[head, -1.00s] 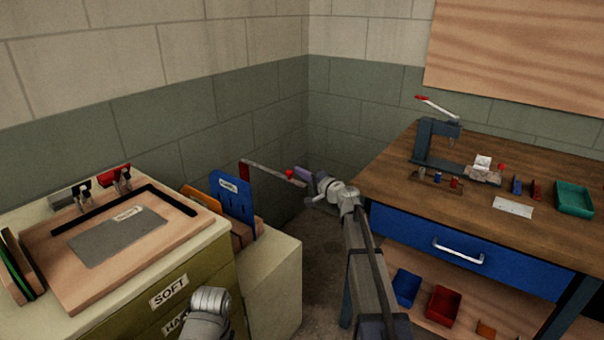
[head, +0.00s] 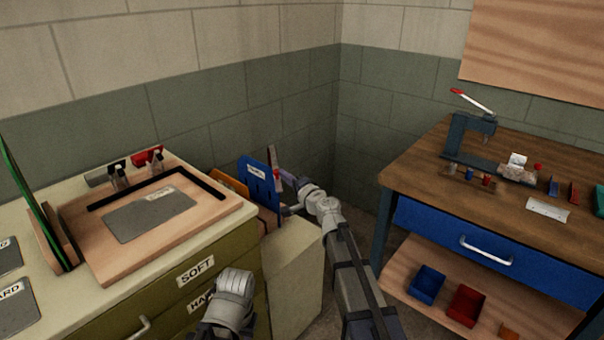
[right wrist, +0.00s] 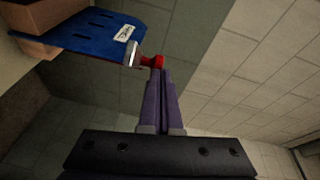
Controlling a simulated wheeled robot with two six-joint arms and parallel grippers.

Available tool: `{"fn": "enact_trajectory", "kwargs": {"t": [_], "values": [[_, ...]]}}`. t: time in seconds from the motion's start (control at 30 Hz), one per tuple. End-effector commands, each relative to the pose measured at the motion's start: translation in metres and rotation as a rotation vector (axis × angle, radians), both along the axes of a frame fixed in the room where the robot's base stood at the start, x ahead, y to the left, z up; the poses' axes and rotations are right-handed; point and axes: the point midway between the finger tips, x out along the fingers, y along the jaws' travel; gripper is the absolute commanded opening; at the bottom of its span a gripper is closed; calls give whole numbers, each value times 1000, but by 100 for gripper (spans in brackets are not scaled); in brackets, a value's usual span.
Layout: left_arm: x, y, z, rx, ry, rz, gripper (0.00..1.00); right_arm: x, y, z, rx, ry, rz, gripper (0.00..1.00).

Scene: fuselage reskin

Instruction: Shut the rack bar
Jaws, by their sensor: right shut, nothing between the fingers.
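The rack bar (head: 273,162) is a narrow bar just right of the blue plate (head: 257,178) in the rack, seen strongly foreshortened. In the right wrist view its grey end (right wrist: 132,53) and red knob (right wrist: 151,61) show beside the blue plate (right wrist: 85,32); most of its length is hidden. My right gripper (head: 289,177) is at the bar's right side. In the right wrist view its purple fingers (right wrist: 162,78) are together and empty, with tips at the red knob; contact is hard to tell.
The rack stands on a pale cabinet (head: 296,262). To its left, a wooden board (head: 105,264) with a grey sheet (head: 152,213) lies on the drawer cabinet. A workbench (head: 425,182) stands at right. Walls close off the corner behind.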

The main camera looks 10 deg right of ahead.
Motion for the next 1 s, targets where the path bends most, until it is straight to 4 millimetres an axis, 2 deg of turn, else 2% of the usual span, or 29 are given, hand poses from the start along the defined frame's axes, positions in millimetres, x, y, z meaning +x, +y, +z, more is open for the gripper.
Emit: {"fn": "enact_trajectory", "kwargs": {"t": [0.13, 0.4, 1.0], "values": [[0, 0, 0, 0, 0, 0, 37, 0, 21, 0, 0, -1, 2, 0], [0, 0, 0, 0, 0, 0, 37, 1, 38, 0, 1, 0, 0, 0], [0, 0, 0, 0, 0, 0, 37, 1, 40, 0, 1, 0, 0, 0]]}}
